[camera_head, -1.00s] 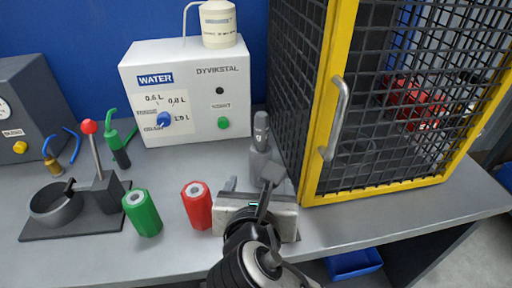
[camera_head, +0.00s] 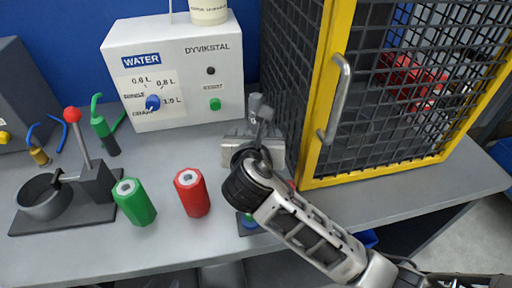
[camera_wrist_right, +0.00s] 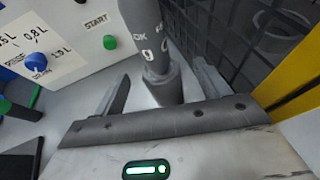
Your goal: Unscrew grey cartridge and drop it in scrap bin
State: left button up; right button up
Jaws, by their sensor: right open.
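An upright grey cylinder (camera_head: 254,101), apparently the grey cartridge, stands on the bench between the water box and the cage. It is partly hidden by my right gripper in the head view. In the right wrist view, the grey cylinder (camera_wrist_right: 146,28) stands on a flared grey base, ahead of and between the finger lines. My right gripper (camera_wrist_right: 165,90) is open and empty; I cannot tell whether it touches the cylinder. I see no left gripper. A blue container (camera_head: 368,238), possibly the scrap bin, shows partly below the bench edge, behind my right arm.
Green (camera_head: 133,201) and red (camera_head: 192,193) cartridges stand left of my right arm. The water box (camera_head: 185,75) is behind them. A yellow-framed cage (camera_head: 312,160) stands close on the right. A red-knobbed lever fixture (camera_head: 92,180) stands at left.

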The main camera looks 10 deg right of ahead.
aim_at(256, 131)
jog(key=x, duration=0.4)
jog(key=shift+f, duration=0.1)
grip_shut()
jog(key=shift+r, duration=0.25)
